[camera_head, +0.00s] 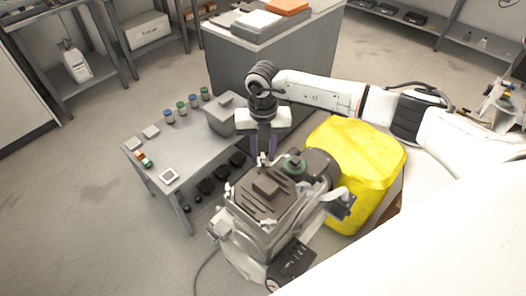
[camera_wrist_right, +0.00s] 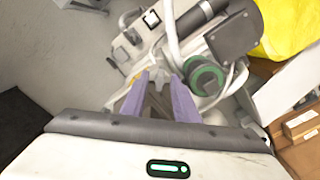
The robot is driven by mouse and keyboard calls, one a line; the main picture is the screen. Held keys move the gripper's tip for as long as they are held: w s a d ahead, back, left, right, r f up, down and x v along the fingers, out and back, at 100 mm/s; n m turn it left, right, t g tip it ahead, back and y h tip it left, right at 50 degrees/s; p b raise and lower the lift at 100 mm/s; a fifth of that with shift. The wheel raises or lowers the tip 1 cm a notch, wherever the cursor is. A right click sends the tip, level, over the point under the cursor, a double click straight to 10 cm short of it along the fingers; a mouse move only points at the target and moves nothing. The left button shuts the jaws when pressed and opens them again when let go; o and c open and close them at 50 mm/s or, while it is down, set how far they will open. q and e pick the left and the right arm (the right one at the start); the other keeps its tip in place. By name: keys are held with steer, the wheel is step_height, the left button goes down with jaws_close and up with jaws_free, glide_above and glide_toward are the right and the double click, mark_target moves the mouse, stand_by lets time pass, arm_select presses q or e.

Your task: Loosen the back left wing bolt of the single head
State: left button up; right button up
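The single head, a dark square compressor head (camera_head: 262,190), sits on the light-coloured compressor body in the middle of the head view. Small pale wing bolts show at its edges, one on the left side (camera_head: 228,191) and one at the front (camera_head: 266,224). My right gripper (camera_head: 263,154) points down over the back edge of the head. In the wrist view its two purple fingers (camera_wrist_right: 163,80) are apart, and a grey wing bolt (camera_wrist_right: 158,75) shows between and just past their tips. I cannot tell if they touch it. My left gripper is not in view.
A round green-ringed part (camera_head: 294,166) and a motor stand close right of the gripper; the green ring also shows in the wrist view (camera_wrist_right: 206,77). A yellow bag-like bin (camera_head: 358,165) is to the right. A grey side table (camera_head: 190,145) with small jars is at the left.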

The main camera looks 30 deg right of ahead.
jaws_close()
